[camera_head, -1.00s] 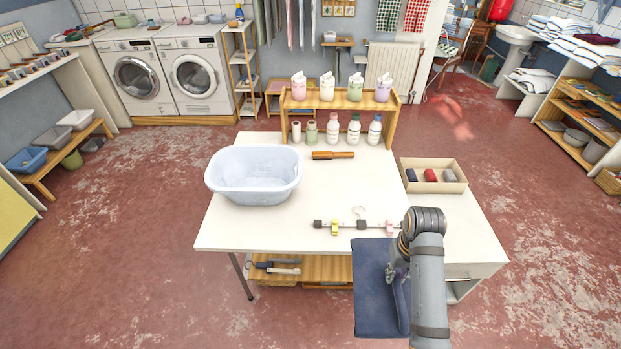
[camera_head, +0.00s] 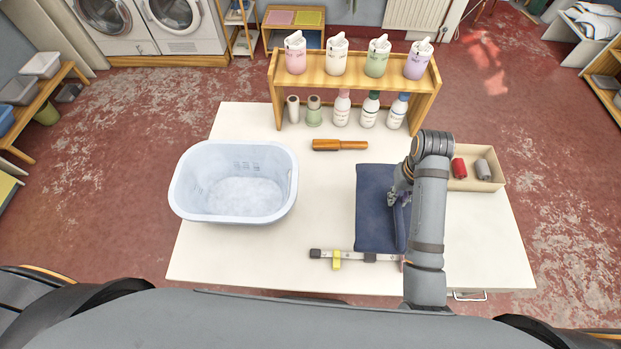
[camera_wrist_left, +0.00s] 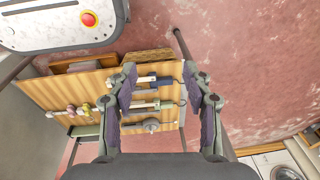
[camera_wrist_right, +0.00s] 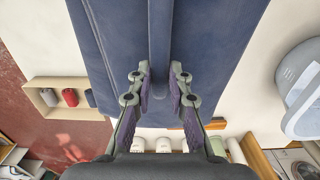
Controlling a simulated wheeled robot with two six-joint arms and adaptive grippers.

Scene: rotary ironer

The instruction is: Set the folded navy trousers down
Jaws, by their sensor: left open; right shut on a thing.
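The folded navy trousers (camera_head: 376,215) are over the right half of the white table (camera_head: 320,215). I cannot tell whether their underside touches the tabletop. My right gripper (camera_head: 398,194) is shut on a raised fold of them; the right wrist view shows the fold between its fingers (camera_wrist_right: 160,85). My arm hides their right side in the head view.
A clip hanger (camera_head: 345,255) lies at the trousers' near edge, partly covered. A blue basin (camera_head: 235,215) stands left, a wooden-handled brush (camera_head: 340,145) behind. Table is bare between basin and trousers.

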